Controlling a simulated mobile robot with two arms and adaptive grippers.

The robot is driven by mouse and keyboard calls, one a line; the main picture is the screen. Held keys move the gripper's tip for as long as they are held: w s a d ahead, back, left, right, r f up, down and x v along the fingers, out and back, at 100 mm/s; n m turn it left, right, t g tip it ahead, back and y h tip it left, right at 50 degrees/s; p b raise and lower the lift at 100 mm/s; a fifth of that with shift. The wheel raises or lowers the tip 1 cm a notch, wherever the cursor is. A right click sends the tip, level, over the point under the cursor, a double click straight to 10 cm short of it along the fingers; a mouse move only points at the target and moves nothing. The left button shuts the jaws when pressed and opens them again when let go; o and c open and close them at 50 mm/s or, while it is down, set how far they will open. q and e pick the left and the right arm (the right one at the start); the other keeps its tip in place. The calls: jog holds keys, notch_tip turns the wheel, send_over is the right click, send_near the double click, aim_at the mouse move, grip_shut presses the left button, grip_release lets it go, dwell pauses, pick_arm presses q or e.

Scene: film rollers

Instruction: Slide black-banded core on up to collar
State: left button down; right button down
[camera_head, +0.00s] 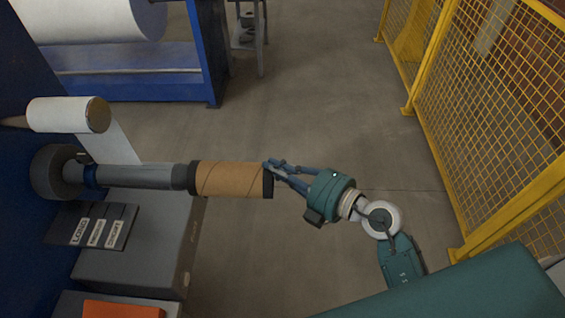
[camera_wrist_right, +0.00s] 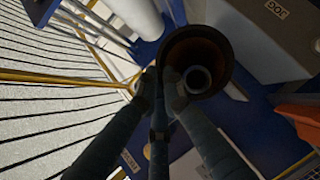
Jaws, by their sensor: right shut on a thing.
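The brown cardboard core (camera_head: 230,180) has a black band at its right end, in the head view. Its left end meets the dark free end of the grey shaft (camera_head: 140,176), roughly in line with it. My right gripper (camera_head: 270,168) is shut on the core's black-banded rim. In the right wrist view, the fingers (camera_wrist_right: 160,85) pinch the rim of the core (camera_wrist_right: 225,50), and the shaft's round end (camera_wrist_right: 197,78) shows inside the bore. My left gripper is not in view.
A white roll (camera_head: 60,114) sits above the shaft, its web hanging behind. A grey cabinet (camera_head: 130,245) with a label plate (camera_head: 95,228) stands below. An orange thing (camera_head: 122,309) lies at the bottom left. A yellow mesh fence (camera_head: 490,110) stands at the right. The floor between is clear.

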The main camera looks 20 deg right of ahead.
aim_at(259, 168)
jog(key=shift+w+a, duration=0.1)
jog(key=shift+a, duration=0.05)
jog(key=shift+r, duration=0.1)
jog(key=shift+w+a+r+p, duration=0.1)
jog(key=shift+w+a+p, duration=0.05)
jog(key=shift+a+p, duration=0.4)
jog(key=shift+w+a+p, duration=0.25)
jog(key=shift+a+p, duration=0.4)
jog(key=shift+w+a, duration=0.15)
jog(key=shift+a, duration=0.3)
jog(key=shift+p, duration=0.3)
